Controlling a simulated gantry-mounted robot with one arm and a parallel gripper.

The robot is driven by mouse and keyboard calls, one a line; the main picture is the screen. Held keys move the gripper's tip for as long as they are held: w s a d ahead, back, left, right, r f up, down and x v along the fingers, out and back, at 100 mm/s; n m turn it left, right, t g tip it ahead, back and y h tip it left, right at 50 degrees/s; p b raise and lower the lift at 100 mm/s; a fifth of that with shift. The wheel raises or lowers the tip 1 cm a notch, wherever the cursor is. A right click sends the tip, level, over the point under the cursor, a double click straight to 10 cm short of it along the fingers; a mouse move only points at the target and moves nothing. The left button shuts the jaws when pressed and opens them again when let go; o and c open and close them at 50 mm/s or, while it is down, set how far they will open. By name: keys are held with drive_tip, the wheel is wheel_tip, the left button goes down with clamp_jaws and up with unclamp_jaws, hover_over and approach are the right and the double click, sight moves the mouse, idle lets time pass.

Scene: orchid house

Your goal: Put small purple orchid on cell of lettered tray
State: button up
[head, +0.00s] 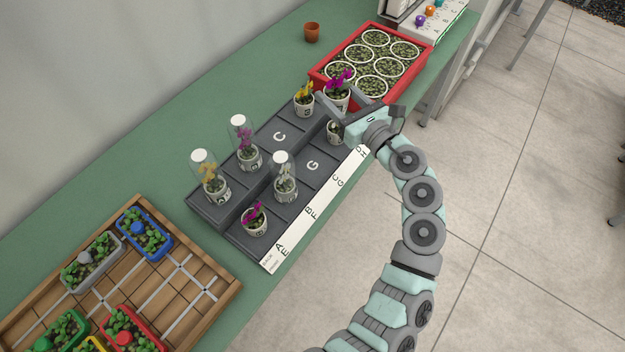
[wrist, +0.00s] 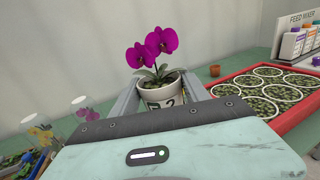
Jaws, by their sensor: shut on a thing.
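A purple orchid (head: 341,79) in a white pot is between the fingers of my gripper (head: 338,96), which is shut on the pot. In the wrist view the orchid (wrist: 152,47) stands upright, with two large blooms and a pot marked 2. The dark grey lettered tray (head: 297,142) lies below and left; cells C and G show bare. Another purple orchid (head: 254,217) stands uncovered in the tray's near-end cell. The held pot is over or near the tray's far end; its height above it is unclear.
A yellow orchid (head: 304,96) stands beside the held pot, and another pot (head: 334,131) is partly hidden under my gripper. Several plants have clear covers (head: 239,128). A red crate (head: 425,54) of round pots adjoins the far end. A wooden tray (head: 190,300) stands near left.

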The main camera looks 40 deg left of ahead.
drive_tip(key=s+a+f+n+g+b, duration=0.2)
drive_tip(key=s+a+n+g+b, duration=0.15)
drive_tip(key=s+g+b, duration=0.2)
drive_tip(key=shift+n+g, duration=0.25)
drive_tip(key=shift+g, duration=0.1)
drive_tip(key=f+b, duration=0.1)
drive_tip(key=f, duration=0.5)
drive_tip(key=f+b, duration=0.2)
drive_tip(key=f, duration=0.4)
drive_tip(key=f+b, duration=0.1)
drive_tip(key=f, duration=0.5)
drive_tip(key=shift+w+d+f, duration=0.25)
drive_tip(key=shift+d+f, duration=0.1)
drive_tip(key=shift+d, duration=0.05)
drive_tip(key=shift+f+b, duration=0.2)
drive_tip(key=shift+b, duration=0.2)
drive_tip(key=o, duration=1.5)
drive_tip(key=shift+r, duration=0.1)
